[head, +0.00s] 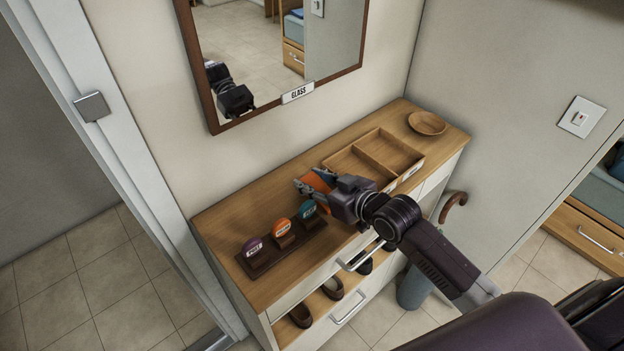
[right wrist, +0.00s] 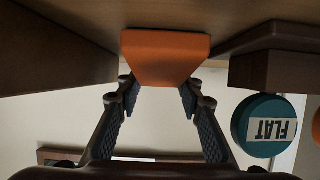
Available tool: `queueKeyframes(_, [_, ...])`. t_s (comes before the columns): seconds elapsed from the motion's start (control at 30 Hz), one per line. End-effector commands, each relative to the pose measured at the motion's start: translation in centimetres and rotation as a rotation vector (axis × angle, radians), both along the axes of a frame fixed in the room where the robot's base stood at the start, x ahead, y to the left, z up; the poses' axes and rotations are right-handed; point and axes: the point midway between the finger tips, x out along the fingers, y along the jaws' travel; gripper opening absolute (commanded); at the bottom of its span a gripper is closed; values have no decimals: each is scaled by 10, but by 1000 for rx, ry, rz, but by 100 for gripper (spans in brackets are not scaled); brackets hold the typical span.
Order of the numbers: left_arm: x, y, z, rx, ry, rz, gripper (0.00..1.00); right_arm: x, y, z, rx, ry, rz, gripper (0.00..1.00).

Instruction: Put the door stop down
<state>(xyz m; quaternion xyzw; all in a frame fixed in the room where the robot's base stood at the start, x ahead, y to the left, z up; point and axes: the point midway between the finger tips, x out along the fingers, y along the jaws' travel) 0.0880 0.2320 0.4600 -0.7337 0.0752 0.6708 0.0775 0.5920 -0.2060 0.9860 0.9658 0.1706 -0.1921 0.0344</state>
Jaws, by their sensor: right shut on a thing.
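The door stop, an orange wedge (head: 316,180), is between the fingers of my right gripper (head: 311,186) over the wooden top of the cabinet (head: 225,222). In the right wrist view the orange door stop (right wrist: 165,55) sits between both dark finger pads of the gripper (right wrist: 158,97), which is shut on it. The door stop is at or very close to the wooden top; I cannot tell if it touches. My left gripper is not in view.
A dark rack (head: 262,262) with purple, orange and teal round tags stands left of the gripper; the teal tag (right wrist: 262,125) reads FLAT. A divided wooden tray (head: 375,146) and a round bowl (head: 427,123) lie behind. A mirror (head: 275,50) hangs above.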

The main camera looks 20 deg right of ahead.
Motion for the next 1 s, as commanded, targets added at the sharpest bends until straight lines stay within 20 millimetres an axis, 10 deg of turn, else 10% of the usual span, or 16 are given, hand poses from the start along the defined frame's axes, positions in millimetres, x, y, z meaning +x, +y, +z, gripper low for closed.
queueKeyframes(0.17, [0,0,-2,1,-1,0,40,0,0,-3,0,-1,0,9])
queueKeyframes(0.2, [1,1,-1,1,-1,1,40,0,0,-2,0,0,0,38])
queueKeyframes(0.23, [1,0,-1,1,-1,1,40,0,0,-2,0,0,0,41])
queueKeyframes(0.63, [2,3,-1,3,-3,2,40,-5,-2,2,0,0,-1,41])
queueKeyframes(1.0, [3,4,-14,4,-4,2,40,-68,-25,26,-2,2,2,41])
